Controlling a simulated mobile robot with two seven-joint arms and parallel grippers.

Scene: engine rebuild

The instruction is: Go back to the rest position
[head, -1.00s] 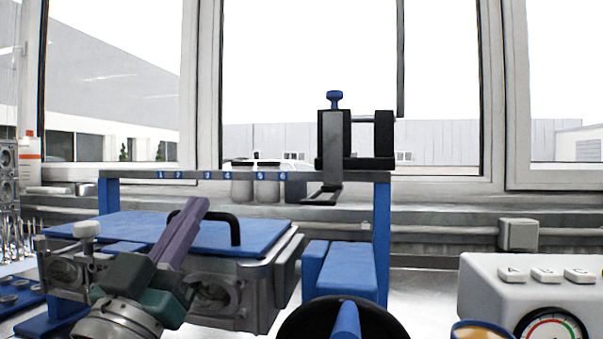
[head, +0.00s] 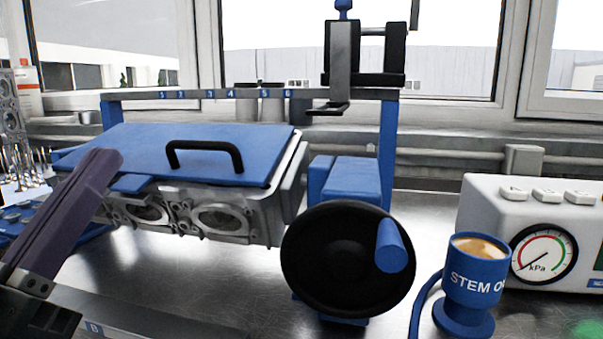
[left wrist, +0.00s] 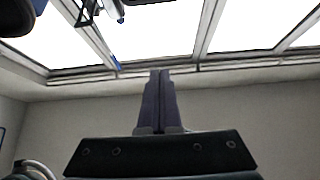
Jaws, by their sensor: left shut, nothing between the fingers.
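My left gripper (head: 105,158) shows at the left of the head view, with its purple fingers pointing up and to the right. It is in front of the left end of the engine head, and whether it touches it cannot be told. In the left wrist view the two fingers (left wrist: 159,98) are closed together with nothing between them, against a wall and bright windows. My right gripper is in neither view.
A metal engine head (head: 225,218) under a blue cover plate (head: 255,150) stands in the middle left. A black handwheel (head: 320,262), a blue cup (head: 475,285) and a gauge box (head: 485,200) stand to the right.

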